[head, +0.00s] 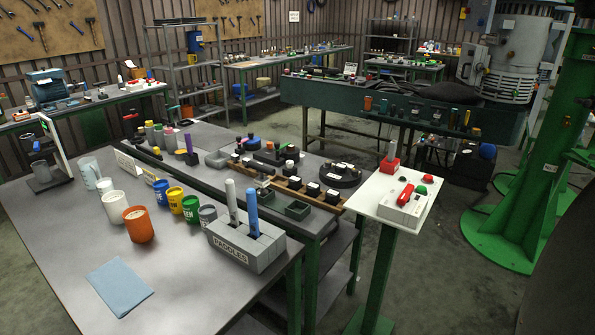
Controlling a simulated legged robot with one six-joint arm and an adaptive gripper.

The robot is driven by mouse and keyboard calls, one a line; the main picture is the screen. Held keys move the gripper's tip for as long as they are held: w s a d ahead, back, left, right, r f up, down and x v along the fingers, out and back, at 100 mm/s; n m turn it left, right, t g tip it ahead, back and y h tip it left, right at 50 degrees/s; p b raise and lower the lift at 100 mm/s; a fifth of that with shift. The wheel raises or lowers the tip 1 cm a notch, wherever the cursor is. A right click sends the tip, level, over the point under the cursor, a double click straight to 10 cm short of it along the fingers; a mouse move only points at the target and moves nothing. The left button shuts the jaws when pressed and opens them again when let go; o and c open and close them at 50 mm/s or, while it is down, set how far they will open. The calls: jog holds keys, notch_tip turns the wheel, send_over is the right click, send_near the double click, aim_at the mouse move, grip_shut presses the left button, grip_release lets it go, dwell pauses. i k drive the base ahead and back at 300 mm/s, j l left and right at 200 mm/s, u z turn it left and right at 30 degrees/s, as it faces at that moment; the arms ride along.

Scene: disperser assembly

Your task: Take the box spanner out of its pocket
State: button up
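I cannot single out the box spanner with certainty. A short grey upright piece (392,149) stands in a small red holder (389,165) at the back of a white pedestal top (369,205); it may be the box spanner in its pocket, but it is too small to be sure. A grey block marked PADDLES (233,255) on the near bench holds a light grey upright rod (232,201) and a blue one (252,211). My gripper is not in view.
The near bench (185,300) carries an orange cup (138,225), several coloured cans and a blue cloth (119,286). A control box with a red lever (405,195) sits on the pedestal. A green machine column (545,150) stands at right. Floor shows between pedestal and column.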

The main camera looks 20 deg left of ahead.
aim_at(262, 181)
jog(key=i+l+u, duration=0.1)
jog(key=i+u, duration=0.15)
jog(key=i, duration=0.15)
jog(key=i+l+u, duration=0.25)
jog(key=i, duration=0.15)
jog(key=i+u, duration=0.4)
jog(key=i+l+u, duration=0.15)
jog(key=u, duration=0.25)
jog(key=i+l+u, duration=0.25)
jog(key=u, duration=0.15)
jog(key=i+l+u, duration=0.25)
jog(key=u, duration=0.15)
